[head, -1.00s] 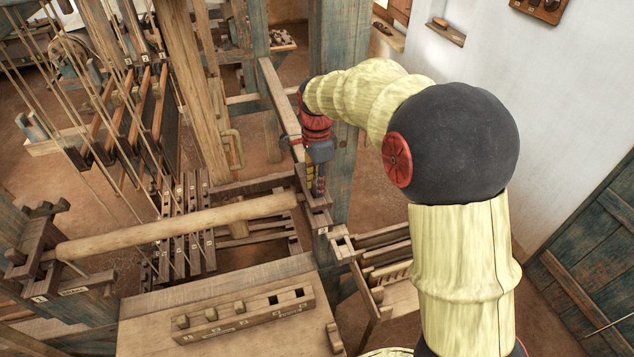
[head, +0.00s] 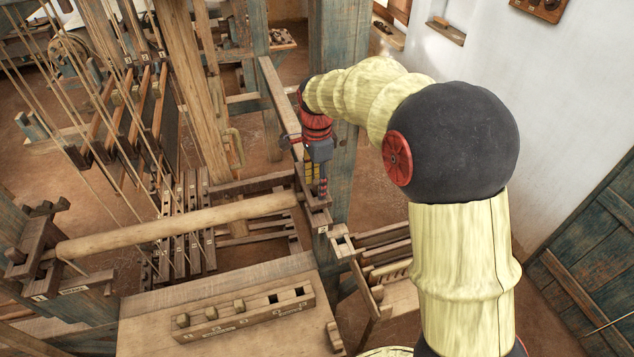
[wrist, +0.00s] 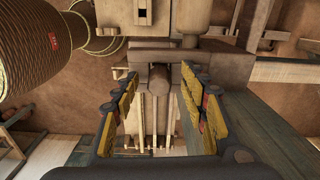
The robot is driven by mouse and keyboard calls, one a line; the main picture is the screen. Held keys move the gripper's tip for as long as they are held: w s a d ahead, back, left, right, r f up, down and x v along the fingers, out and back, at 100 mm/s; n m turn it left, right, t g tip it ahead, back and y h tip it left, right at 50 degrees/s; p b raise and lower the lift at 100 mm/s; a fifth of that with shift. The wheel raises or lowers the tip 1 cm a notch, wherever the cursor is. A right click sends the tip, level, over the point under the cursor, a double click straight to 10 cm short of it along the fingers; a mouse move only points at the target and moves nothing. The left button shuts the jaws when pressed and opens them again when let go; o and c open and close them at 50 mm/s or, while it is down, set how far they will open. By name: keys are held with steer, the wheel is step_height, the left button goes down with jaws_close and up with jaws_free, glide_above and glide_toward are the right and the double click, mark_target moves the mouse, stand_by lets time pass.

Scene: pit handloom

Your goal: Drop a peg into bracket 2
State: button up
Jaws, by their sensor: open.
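Bracket 2 (head: 321,203), a dark wooden block with a number plate below it, holds the right end of the pale round beam (head: 180,228). My gripper (head: 316,190) points down just over this bracket, with its yellow-padded fingers apart. In the wrist view my gripper (wrist: 160,100) is open on both sides of a brown round-topped wooden piece (wrist: 158,80), which looks like a peg standing at the bracket. A gap shows between it and each finger. Its lower end is hidden.
The rack's two right holes are empty. Bracket 1 (head: 40,283) is at the far left end of the beam. A blue-green post (head: 345,110) stands close behind my gripper. A slotted wooden frame (head: 375,255) lies to its right. Loom cords hang at the left.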

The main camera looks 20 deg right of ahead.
steer(key=shift+r, duration=0.1)
step_height(320, 180, up, 12)
stand_by(0.5)
stand_by(0.8)
